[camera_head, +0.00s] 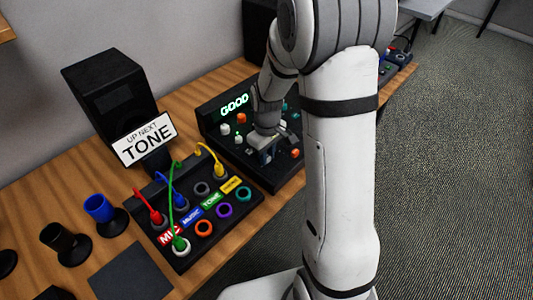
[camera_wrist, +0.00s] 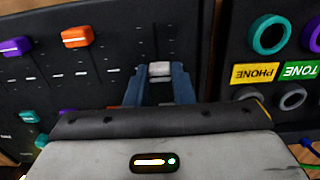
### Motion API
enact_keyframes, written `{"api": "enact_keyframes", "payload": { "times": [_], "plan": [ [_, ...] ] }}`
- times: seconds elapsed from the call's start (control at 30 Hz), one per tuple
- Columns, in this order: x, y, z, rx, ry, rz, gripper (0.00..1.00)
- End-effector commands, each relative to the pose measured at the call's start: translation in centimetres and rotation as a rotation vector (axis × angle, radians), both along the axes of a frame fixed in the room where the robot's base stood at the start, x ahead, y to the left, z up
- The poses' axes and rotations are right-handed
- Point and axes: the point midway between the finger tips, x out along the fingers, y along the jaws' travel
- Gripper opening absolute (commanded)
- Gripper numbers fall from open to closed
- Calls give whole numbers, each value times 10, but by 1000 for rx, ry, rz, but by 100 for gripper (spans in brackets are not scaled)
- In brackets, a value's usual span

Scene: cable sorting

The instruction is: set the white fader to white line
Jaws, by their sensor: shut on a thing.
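The white fader (camera_wrist: 160,70) shows in the wrist view as a pale cap between the two blue fingers of my gripper (camera_wrist: 160,82). The fingers are shut on it from either side. Short white line marks (camera_wrist: 82,73) cross the neighbouring tracks in a row, and the white fader sits about level with that row. No separate white line shows on its own track; the cap and fingers may cover it. In the head view my gripper (camera_head: 268,154) is down at the dark fader panel (camera_head: 276,183), and the fader in it is hidden.
The lit GOOD sign (camera_head: 234,105) is on the panel's back part. An orange fader (camera_wrist: 77,37) and a purple fader (camera_wrist: 16,46) stand to the left in the wrist view. The cable board (camera_head: 188,262) with plugged cables and a TONE sign (camera_head: 145,138) are left of the panel.

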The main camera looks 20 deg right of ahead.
Motion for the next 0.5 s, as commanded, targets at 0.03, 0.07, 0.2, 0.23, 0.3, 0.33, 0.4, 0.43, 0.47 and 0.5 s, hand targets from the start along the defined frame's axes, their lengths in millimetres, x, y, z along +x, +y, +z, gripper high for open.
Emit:
{"api": "enact_keyframes", "payload": {
  "times": [0.03, 0.07, 0.2, 0.23, 0.3, 0.33, 0.4, 0.43, 0.47, 0.5],
  "plan": [
    [-1, -1, -1, -1, 1, 0, 0],
    [-1, -1, 0, -1, 1, 0, 0],
    [-1, -1, 0, -1, 1, 0, 0],
    [-1, -1, 0, -1, 1, 0, 24],
    [-1, -1, 0, -1, 1, 0, 30],
    [-1, -1, 0, -1, 1, 0, 32],
    [-1, -1, 0, -1, 1, 0, 38],
    [-1, -1, 0, -1, 1, 0, 40],
    [-1, -1, 0, -1, 1, 0, 43],
    [-1, -1, 0, -1, 1, 0, 44]
  ]
}}
